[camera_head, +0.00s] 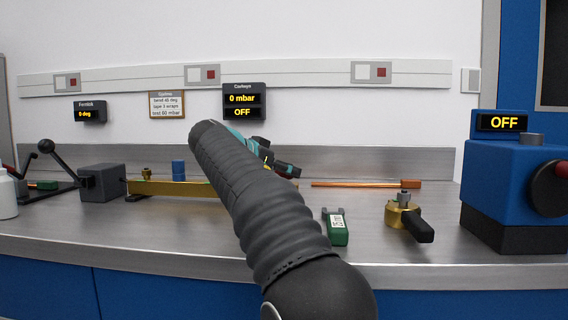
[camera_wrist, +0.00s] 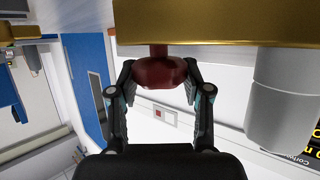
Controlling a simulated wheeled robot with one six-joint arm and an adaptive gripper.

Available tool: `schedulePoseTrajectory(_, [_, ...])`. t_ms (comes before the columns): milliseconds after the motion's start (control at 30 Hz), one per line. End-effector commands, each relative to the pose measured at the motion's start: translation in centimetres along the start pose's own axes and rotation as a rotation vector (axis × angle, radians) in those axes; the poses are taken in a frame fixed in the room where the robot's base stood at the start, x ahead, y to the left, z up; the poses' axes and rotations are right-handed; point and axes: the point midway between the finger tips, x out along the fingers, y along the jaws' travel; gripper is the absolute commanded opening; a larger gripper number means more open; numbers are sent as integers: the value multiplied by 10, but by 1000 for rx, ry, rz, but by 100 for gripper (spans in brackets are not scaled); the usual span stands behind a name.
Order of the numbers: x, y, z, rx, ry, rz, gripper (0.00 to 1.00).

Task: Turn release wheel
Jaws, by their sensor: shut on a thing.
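In the wrist view a dark red round wheel (camera_wrist: 162,72) sits on a short red stem under a brass-coloured body (camera_wrist: 220,22). My gripper (camera_wrist: 160,82) has one finger on each side of the wheel and is shut on it. In the head view my gripper (camera_head: 278,163) is mostly hidden behind my arm, above the right part of a long brass-coloured bar (camera_head: 175,188) on the bench. The red wheel cannot be made out in the head view.
A grey box (camera_head: 102,183) and a black ball lever (camera_head: 46,147) stand left. The wall display (camera_head: 243,98) reads 0 mbar, OFF.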

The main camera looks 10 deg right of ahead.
Motion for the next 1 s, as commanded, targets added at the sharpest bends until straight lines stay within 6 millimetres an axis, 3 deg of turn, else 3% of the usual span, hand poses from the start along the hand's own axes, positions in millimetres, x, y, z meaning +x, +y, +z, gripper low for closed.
schedulePoseTrajectory(700, [1, -1, 3, 23, -4, 66, 14])
schedulePoseTrajectory(733, [1, -1, 3, 23, -5, 66, 56])
schedulePoseTrajectory(800, [1, -1, 3, 23, -4, 66, 74])
schedulePoseTrajectory(1000, [1, 0, 2, 24, -3, 65, 75])
